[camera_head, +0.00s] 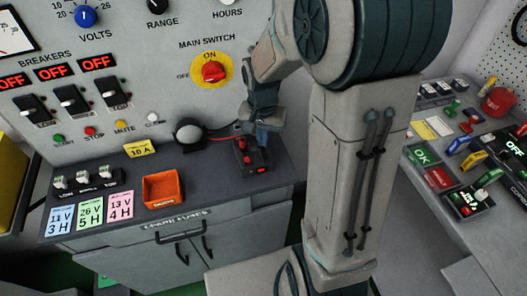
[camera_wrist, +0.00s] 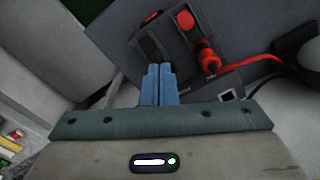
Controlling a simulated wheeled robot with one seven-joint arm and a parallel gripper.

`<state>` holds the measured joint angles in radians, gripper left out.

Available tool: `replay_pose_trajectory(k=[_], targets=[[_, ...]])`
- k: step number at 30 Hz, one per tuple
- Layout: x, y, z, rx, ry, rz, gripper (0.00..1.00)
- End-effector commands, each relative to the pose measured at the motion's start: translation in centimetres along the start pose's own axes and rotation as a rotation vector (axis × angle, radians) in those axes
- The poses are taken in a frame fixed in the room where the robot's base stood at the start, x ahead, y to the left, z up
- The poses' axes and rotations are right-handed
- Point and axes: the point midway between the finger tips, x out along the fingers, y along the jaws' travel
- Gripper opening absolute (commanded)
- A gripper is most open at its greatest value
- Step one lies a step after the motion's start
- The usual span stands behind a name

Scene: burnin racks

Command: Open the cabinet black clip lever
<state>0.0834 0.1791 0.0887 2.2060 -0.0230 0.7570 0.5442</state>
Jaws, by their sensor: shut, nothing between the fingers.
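A dark terminal block (camera_head: 256,158) sits on the cabinet's countertop below the main switch. In the wrist view, the block (camera_wrist: 190,40) has a red round post (camera_wrist: 214,19) and a red plug (camera_wrist: 207,57) on its right side. In the head view, my gripper (camera_head: 263,138) is right over the block; contact is unclear.
A red cable (camera_wrist: 250,61) runs right from the plug to a round dark lamp (camera_head: 189,134). Black door handles (camera_head: 182,250) stick out below.

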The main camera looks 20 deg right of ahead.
Motion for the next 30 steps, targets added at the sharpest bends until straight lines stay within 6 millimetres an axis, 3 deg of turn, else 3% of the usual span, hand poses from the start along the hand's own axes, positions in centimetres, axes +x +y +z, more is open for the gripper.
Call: replay_pose_trajectory(k=[30], targets=[[1.6,0.0,0.0,0.0,0.0,0.0,0.0]])
